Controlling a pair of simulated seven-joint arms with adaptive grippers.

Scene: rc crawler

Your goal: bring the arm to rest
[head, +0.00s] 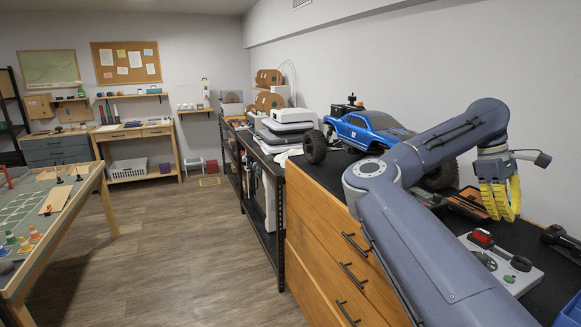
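My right arm (420,215) reaches in from the lower right over the wooden drawer cabinet. Its gripper (501,201) has yellow ribbed fingers that hang down above the dark cabinet top. The fingers are seen close together from the side, so I cannot tell whether they are open or shut. Nothing shows held below them. The blue RC crawler (360,127) stands on its big black wheels behind my arm. My arm hides part of its right side. My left gripper is out of view.
A grey tray (512,268) with a red-and-black tool and small parts lies below the gripper. An orange-brown case (467,203) lies near it. A blue bin (570,312) is at the lower right. A printer (288,122) stands farther left.

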